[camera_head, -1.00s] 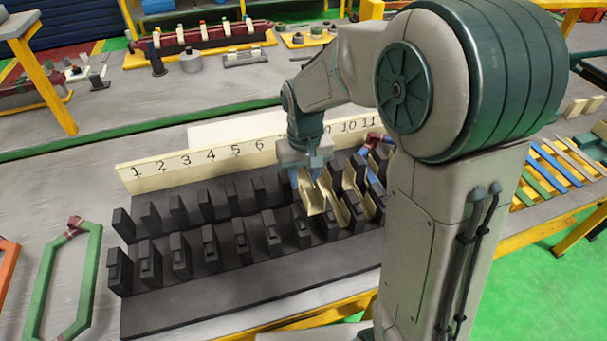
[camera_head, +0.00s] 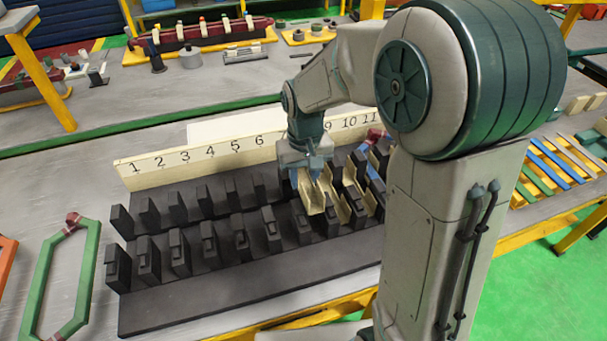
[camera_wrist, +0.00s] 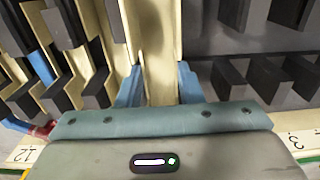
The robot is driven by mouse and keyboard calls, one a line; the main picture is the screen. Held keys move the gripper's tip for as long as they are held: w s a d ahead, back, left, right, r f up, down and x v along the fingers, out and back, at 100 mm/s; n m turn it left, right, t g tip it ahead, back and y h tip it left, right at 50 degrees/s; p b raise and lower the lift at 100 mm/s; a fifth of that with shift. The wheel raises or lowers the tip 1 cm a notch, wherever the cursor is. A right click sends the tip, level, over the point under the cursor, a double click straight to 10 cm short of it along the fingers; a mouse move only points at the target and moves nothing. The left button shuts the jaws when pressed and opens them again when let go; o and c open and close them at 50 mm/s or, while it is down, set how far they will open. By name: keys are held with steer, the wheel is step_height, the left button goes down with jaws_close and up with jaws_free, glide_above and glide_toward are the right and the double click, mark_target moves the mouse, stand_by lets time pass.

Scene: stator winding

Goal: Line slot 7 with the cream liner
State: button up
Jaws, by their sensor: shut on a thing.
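The cream liner (camera_head: 315,203) is a long channel-shaped strip. My gripper (camera_head: 313,172) is shut on it, over the slotted black block (camera_head: 255,285). The liner lies in line with the slot that appears to be slot 7, low between the rows of black teeth. Whether it touches the slot floor cannot be told. In the wrist view, the liner (camera_wrist: 158,65) runs away between my gripper's blue fingers (camera_wrist: 158,88). My arm hides the numbers 7 and 8 on the cream number strip (camera_head: 185,160).
Cream liners stand in slots just right of the held one, with a blue piece (camera_head: 372,172) farther right. The slots to the left are empty. A green hexagonal coil (camera_head: 85,265) lies left of the block. Coloured strips (camera_head: 555,165) lie at the right.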

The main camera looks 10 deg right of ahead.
mark_target(305, 185)
steer(key=shift+f+b, duration=2.15)
steer(key=shift+f, duration=0.8)
steer(key=shift+f+b, duration=0.5)
steer(key=shift+f, duration=0.15)
steer(key=o, duration=0.9)
steer(key=shift+c, duration=0.2)
steer(key=shift+r, duration=0.15)
steer(key=shift+r+p, duration=0.6)
steer(key=shift+r, duration=0.05)
steer(key=shift+r, duration=0.1)
steer(key=shift+r+p, duration=2.85)
steer(key=shift+r, duration=0.8)
